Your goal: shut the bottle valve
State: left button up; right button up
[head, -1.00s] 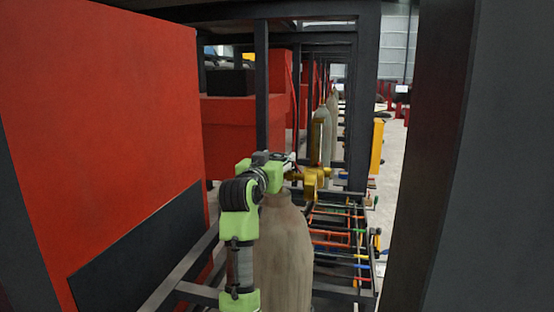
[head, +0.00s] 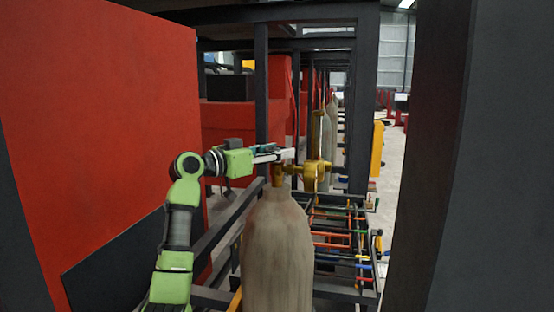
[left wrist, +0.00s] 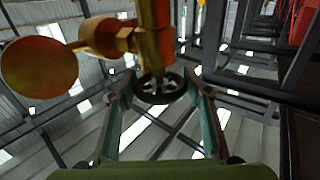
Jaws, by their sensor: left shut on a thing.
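The gas bottle (head: 277,250) stands upright, a grey-beige cylinder at the lower middle of the head view. Its brass valve body (head: 279,177) rises from the neck, with a gold regulator (head: 313,176) on its right side. My left gripper (head: 288,154) reaches in from the left at the top of the valve. In the left wrist view a dark spoked handwheel (left wrist: 160,87) sits between the fingertips, and my left gripper (left wrist: 161,95) is shut on it. The brass valve (left wrist: 152,35) and a round gold gauge (left wrist: 38,78) show there too. My right gripper is not in view.
A large red panel (head: 110,110) fills the left side. A dark post (head: 425,150) stands close on the right. A rack with coloured bars (head: 335,240) lies right of the bottle, and dark frame posts (head: 262,95) stand behind it. More bottles (head: 331,130) stand farther back.

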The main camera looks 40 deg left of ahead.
pick_arm(q)
jog(key=shift+a+r+m+h, duration=0.15)
jog(key=shift+m+h, duration=0.65)
jog(key=shift+h, duration=0.4)
jog(key=shift+m+g+h, duration=0.6)
jog(key=shift+h, duration=0.3)
jog(key=shift+r+m+g+h+p, duration=0.1)
jog(key=shift+m+g+h+p, duration=0.7)
jog(key=shift+m+h+p, duration=0.6)
jog(key=shift+h, duration=0.5)
jog(key=shift+g, duration=0.4)
jog(key=o, duration=1.1)
jog(key=shift+f, duration=0.2)
